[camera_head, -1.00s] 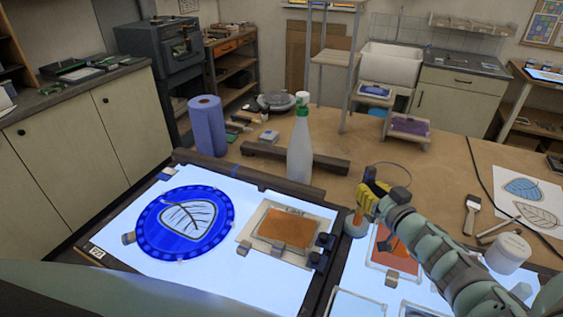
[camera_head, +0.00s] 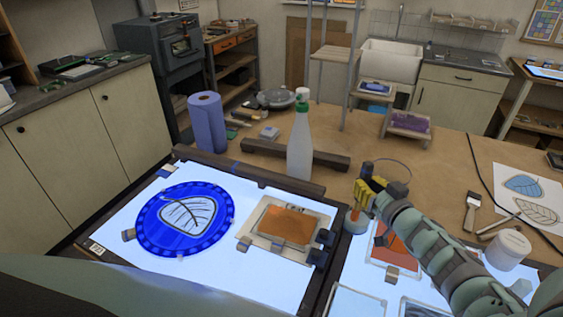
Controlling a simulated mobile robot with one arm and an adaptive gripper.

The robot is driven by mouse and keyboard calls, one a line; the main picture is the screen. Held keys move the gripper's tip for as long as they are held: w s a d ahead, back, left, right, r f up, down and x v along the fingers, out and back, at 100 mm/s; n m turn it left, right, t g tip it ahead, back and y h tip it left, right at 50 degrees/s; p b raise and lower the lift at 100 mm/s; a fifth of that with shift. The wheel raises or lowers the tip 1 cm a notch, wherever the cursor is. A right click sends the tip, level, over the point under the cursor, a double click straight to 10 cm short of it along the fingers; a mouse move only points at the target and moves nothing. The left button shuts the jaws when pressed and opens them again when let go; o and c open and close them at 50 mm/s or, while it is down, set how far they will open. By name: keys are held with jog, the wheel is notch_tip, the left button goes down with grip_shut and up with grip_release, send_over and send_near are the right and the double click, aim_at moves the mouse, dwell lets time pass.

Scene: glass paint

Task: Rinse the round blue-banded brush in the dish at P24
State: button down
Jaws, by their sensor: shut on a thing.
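My gripper (camera_head: 369,192), with yellow fingers, is at the right end of the dark rail, above the table's near part. It is shut on a slim thing that is mostly hidden by the fingers, probably the brush; no blue band can be made out. Just below the fingers stands a small round pot (camera_head: 355,222) with an orange-brown rim; I cannot tell whether the held thing touches it. A thin clear ring (camera_head: 407,165), perhaps the rim of a glass dish, shows just behind the gripper. No P24 label is readable.
A white spray bottle (camera_head: 300,148) and a blue paper roll (camera_head: 207,124) stand behind the light table (camera_head: 115,228). A blue glass disc (camera_head: 160,237) and an orange pane (camera_head: 287,224) lie on it. A flat brush (camera_head: 472,207) and a white jar (camera_head: 508,250) are at right.

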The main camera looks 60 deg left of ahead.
aim_at(372, 171)
jog(key=shift+w+d, duration=0.2)
jog(key=shift+d, duration=0.1)
dwell(2.2)
jog(key=shift+w+a+r+p, duration=0.1)
jog(key=shift+r+p, duration=0.7)
jog(key=shift+r, duration=0.1)
jog(key=shift+w+a+r+p, duration=0.1)
jog(key=shift+r+p, duration=0.7)
jog(key=shift+r, duration=0.1)
jog(key=shift+d+r+p, duration=0.1)
jog(key=shift+r+p, duration=1.85)
jog(key=shift+r, duration=0.25)
jog(key=shift+r, duration=0.1)
